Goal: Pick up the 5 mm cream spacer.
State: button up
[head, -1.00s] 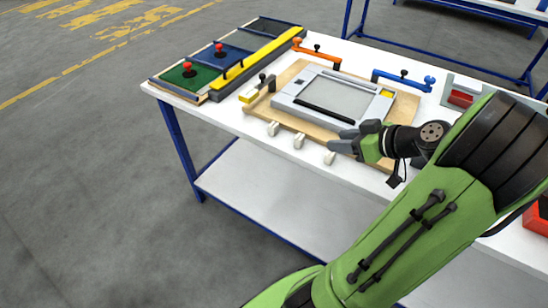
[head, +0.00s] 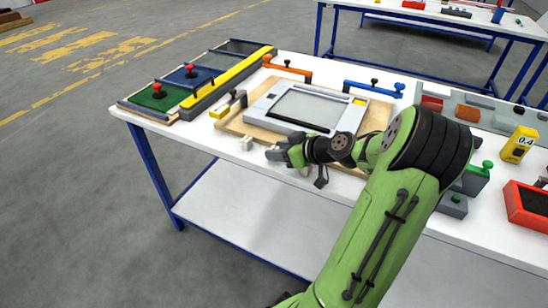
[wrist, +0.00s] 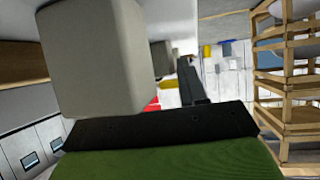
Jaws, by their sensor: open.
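Small cream spacers stand in a row at the table's front, before the wooden board (head: 232,124). The left one (head: 247,144) is in clear view, just left of my gripper. Another (head: 305,171) shows only partly below my gripper; a third is not visible and may be hidden behind it. No size marking is readable, so I cannot tell which is 5 mm. My gripper (head: 274,153) is open, with grey fingers pointing left, low over the row. In the wrist view a large grey block (wrist: 95,60), probably a finger, fills the upper left.
A grey frame (head: 262,108) lies on the board, with orange (head: 288,68) and blue (head: 374,87) clamps behind. Green, blue and dark panels lie left beside a yellow bar (head: 236,77). A yellow 0.4 block (head: 518,145) and red bin (head: 528,207) stand right.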

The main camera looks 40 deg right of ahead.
jog(key=shift+w+f, duration=0.15)
jog(key=shift+w, duration=0.15)
grip_shut()
